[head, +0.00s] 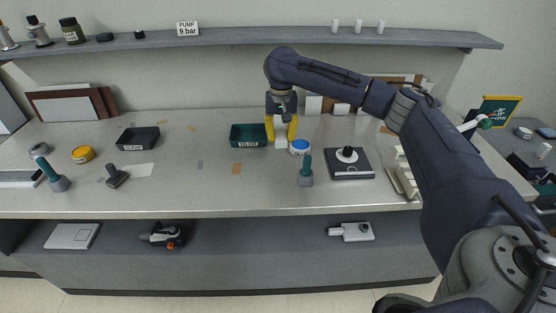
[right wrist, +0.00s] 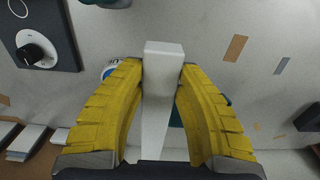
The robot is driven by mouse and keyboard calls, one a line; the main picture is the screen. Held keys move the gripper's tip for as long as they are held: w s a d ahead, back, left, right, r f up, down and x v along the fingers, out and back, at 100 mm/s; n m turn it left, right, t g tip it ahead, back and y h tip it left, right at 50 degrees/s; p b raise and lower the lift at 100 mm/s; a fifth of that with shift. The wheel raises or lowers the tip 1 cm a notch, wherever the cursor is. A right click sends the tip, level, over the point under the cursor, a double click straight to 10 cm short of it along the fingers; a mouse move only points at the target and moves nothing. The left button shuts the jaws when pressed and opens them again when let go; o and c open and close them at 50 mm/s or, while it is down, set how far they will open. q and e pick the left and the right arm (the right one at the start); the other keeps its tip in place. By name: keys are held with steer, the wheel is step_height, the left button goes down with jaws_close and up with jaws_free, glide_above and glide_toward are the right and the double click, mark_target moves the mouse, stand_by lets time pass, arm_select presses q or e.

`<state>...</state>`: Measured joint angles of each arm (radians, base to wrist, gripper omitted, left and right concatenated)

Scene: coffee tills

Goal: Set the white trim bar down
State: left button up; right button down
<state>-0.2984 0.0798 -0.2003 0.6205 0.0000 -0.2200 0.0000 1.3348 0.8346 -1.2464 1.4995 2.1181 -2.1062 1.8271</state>
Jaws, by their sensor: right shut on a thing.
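The white trim bar (right wrist: 163,85) is between the yellow fingers of my right gripper (right wrist: 162,75) in the right wrist view. The fingers are shut on it, and its square end points away from the palm. In the head view my right gripper (head: 281,133) is over the counter, between the green TO FIT tray (head: 248,144) on its left and a blue-and-white round tin (head: 299,146) on its right. The bar's pale lower end (head: 281,143) shows between the fingers. I cannot tell whether it touches the counter. My left gripper is not in view.
The black SCRAP tray (head: 138,146) stands further left. A dark box with a knob (head: 350,164) and a teal-handled tool (head: 305,172) are at the right front. White blocks (head: 314,104) stand behind. The counter (head: 215,190) is clear at the front middle.

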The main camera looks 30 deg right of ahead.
mark_target(280, 166)
steer(key=shift+f, duration=5.5)
steer(key=c, duration=1.1)
jaws_free()
steer(key=shift+f, duration=0.15)
steer(key=shift+o, duration=0.2)
step_height(280, 166, up, 12)
steer(key=shift+f, duration=0.1)
steer(key=shift+r, duration=0.25)
steer(key=shift+c, duration=1.1)
